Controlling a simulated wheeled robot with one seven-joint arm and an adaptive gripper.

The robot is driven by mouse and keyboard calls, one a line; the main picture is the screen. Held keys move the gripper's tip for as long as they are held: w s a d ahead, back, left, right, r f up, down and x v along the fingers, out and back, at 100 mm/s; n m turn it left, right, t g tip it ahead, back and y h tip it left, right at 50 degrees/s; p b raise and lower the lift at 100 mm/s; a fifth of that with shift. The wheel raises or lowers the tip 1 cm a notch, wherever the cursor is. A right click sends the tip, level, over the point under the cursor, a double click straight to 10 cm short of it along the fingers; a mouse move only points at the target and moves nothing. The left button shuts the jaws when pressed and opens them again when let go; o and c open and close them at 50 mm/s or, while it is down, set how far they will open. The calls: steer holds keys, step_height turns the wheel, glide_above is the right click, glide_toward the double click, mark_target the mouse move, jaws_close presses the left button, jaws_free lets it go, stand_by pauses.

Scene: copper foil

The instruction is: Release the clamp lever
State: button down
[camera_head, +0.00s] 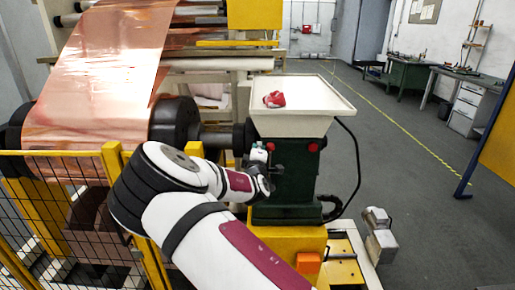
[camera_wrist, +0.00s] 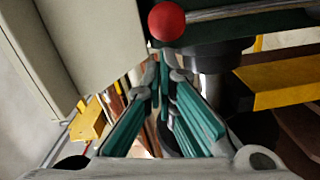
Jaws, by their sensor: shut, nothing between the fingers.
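The clamp lever shows in the wrist view as a red ball knob (camera_wrist: 167,20) on a grey metal rod that runs off to the right. In the head view, a red knob (camera_head: 271,146) sits on the front of the dark green machine housing, and I cannot tell if it is the same one. My gripper (camera_wrist: 162,68) has teal fingers with their tips together and nothing between them. In the wrist view the tips lie just below the knob, with no clear contact. In the head view my gripper (camera_head: 258,153) is beside the housing, partly hidden by my wrist.
A cream tray (camera_head: 335,97) with a red cloth-like item (camera_head: 274,99) tops the housing. Another red knob (camera_head: 313,147) is to the right. Copper foil (camera_head: 105,70) and its dark roller (camera_head: 174,123) are at left, behind a yellow mesh fence (camera_head: 60,158). The floor at right is open.

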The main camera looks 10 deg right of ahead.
steer(key=shift+d, duration=0.15)
steer(key=s+d+f+m+p, duration=0.25)
steer(key=d+m, duration=0.55)
steer(key=d, duration=0.5)
steer(key=s+d+f+m, duration=0.1)
steer(key=d+f+m, duration=0.6)
steer(key=f, duration=0.1)
steer(key=shift+s+d+y+p, duration=0.25)
steer(key=shift+d+y+p, duration=0.1)
steer(key=shift+p, duration=0.1)
steer(key=shift+f, duration=0.15)
